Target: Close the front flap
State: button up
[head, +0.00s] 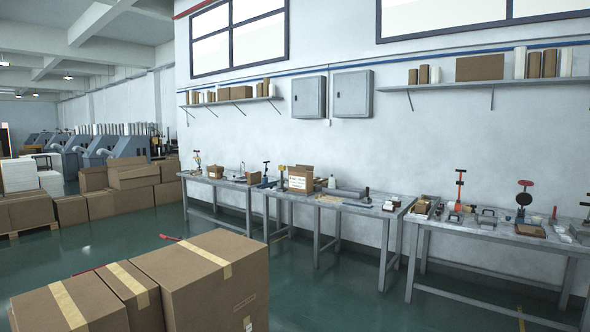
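My gripper is not in view in the head view. A small brown carton (295,184) with a white label stands on the middle workbench (320,200) by the wall. Its top edge looks uneven, as if flaps stand up, but it is too small to tell which flap is open. No other clearly open front flap shows. Three large taped cartons fill the lower left foreground, the biggest one (195,285) at their right; their visible tops are shut.
Another workbench (480,232) with hand tools and presses stands at the right. Stacked cartons (130,175) and a loaded pallet (30,233) are at the left. Green floor (330,290) is clear between the foreground cartons and the benches. Thin red bars (170,238) show behind the cartons.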

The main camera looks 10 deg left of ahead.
aim_at(300, 170)
jog(key=i+j+u, duration=0.1)
jog(key=i+u, duration=0.25)
jog(key=i, duration=0.8)
jog(key=i+z, duration=0.2)
jog(key=i, duration=0.35)
jog(key=i+j+z, duration=0.2)
jog(key=i, duration=0.35)
jog(key=i+z, duration=0.15)
jog(key=i, duration=0.4)
jog(key=i+j+z, duration=0.2)
jog(key=i, duration=0.3)
jog(key=i+l, duration=0.1)
jog(key=i, duration=0.6)
jog(key=i+u, duration=0.1)
jog(key=i, duration=0.6)
jog(key=i+j+u, duration=0.2)
jog(key=i+u, duration=0.75)
jog(key=i+l+u, duration=0.15)
jog(key=i+u, duration=0.35)
jog(key=i+j+z, duration=0.15)
jog(key=i, duration=0.35)
jog(key=i+j+z, duration=0.1)
jog(key=i+j, duration=0.3)
jog(key=i, duration=0.15)
jog(key=i+j+z, duration=0.15)
jog(key=i+j, duration=0.2)
jog(key=i, duration=0.15)
